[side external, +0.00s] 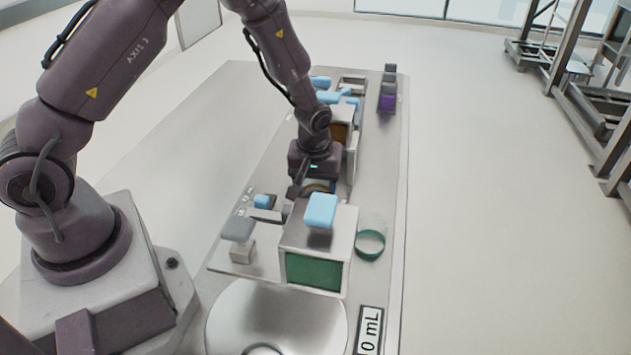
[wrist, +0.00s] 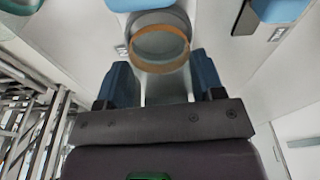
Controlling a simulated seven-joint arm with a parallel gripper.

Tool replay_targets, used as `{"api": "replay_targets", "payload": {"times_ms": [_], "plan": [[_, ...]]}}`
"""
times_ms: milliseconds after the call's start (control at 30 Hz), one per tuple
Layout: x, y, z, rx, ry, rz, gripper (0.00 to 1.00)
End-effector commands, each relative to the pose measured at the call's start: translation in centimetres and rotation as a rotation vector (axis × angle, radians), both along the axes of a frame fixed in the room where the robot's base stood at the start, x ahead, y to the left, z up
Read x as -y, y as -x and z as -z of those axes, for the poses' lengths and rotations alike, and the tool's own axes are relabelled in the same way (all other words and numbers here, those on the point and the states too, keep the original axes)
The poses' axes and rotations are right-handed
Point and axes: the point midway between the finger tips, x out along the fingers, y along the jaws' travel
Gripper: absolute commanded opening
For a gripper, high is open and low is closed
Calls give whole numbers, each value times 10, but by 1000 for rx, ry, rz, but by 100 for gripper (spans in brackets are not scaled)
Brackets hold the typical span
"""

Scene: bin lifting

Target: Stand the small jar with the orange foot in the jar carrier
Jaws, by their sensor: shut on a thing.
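The small jar (wrist: 160,62) shows in the wrist view as a clear round body with an orange ring, its foot, and a grey band behind it. My gripper (wrist: 162,78) is shut on the jar, with a blue-padded finger on either side. In the side view my gripper (side external: 308,186) points down behind a pale box with a green front. There the jar (side external: 319,187) is mostly hidden by the box's light blue top and my fingers. I cannot clearly tell which item is the jar carrier. I cannot tell whether the jar touches anything below.
The green-fronted box (side external: 314,271) stands near the front of the table (side external: 235,110). A clear jar with a green band (side external: 370,243) is right of it. A grey-topped block (side external: 238,232) is left. Light blue pieces (side external: 321,82) and a purple item (side external: 387,102) stand farther back.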

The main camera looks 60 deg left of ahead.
Motion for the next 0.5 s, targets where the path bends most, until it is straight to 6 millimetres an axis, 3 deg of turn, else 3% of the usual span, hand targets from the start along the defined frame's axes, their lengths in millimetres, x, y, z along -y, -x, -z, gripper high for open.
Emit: {"api": "replay_targets", "payload": {"times_ms": [500], "plan": [[0, 0, 8, -1, -1, -1, 36]]}}
